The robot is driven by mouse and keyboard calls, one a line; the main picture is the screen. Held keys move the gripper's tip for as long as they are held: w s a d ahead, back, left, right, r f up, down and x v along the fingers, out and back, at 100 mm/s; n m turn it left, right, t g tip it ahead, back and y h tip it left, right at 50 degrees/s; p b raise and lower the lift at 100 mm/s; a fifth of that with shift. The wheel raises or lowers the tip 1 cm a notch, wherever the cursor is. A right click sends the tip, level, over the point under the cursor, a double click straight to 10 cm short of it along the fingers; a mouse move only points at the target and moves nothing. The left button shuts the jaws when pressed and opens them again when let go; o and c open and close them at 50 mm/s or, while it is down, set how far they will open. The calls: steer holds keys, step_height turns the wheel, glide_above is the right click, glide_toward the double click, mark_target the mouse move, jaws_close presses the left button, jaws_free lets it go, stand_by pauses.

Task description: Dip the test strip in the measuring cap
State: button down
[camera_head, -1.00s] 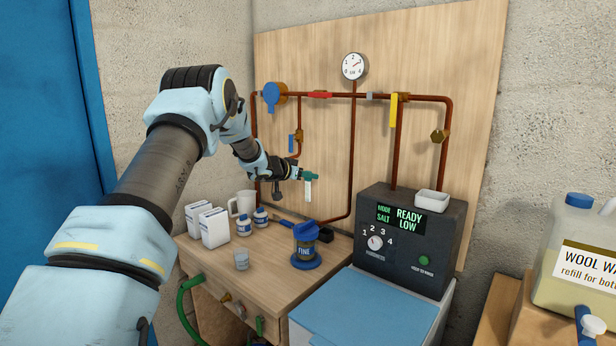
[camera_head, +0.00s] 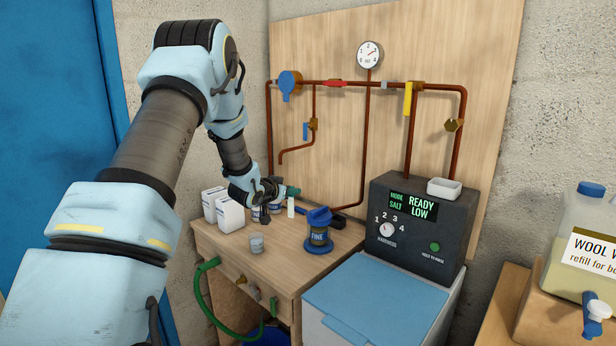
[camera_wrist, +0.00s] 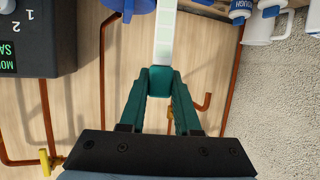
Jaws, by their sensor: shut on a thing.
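My gripper (camera_head: 293,191) is shut on a pale test strip (camera_head: 291,208), which hangs down from the green fingertips. In the wrist view the strip (camera_wrist: 166,35) extends away from the closed fingertips (camera_wrist: 161,78), showing pale green pads. A small grey cup (camera_head: 257,246), which looks like the measuring cap, stands on the wooden bench to the left of and in front of the strip. The strip is apart from it. The cap's contents are too small to make out, and the cap is not clearly seen in the wrist view.
A blue-lidded FINE jar (camera_head: 319,234) stands right of the strip. White cartons (camera_head: 229,215) and small blue-capped bottles are behind and left, partly hidden by my arm. A dark control box (camera_head: 420,220) bounds the right. Copper pipes run along the backboard (camera_head: 340,130).

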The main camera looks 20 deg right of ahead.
steer(key=s+a+f+n+t+y, duration=0.1)
steer(key=s+a+f+n+y, duration=0.2)
steer(key=a, duration=0.8)
steer(key=s+a+f+n+t+y, duration=0.1)
steer(key=s+a+f+n+y, duration=0.2)
steer(key=s+a+f, duration=0.3)
steer(key=s+a+f+n+t+y, duration=0.2)
steer(key=s+a+f, duration=0.3)
steer(key=a, duration=1.2)
step_height(320, 180, down, 3)
steer(key=shift+s+r+n+y, duration=0.1)
steer(key=shift+s+n+y, duration=0.1)
steer(key=shift+n+y, duration=0.5)
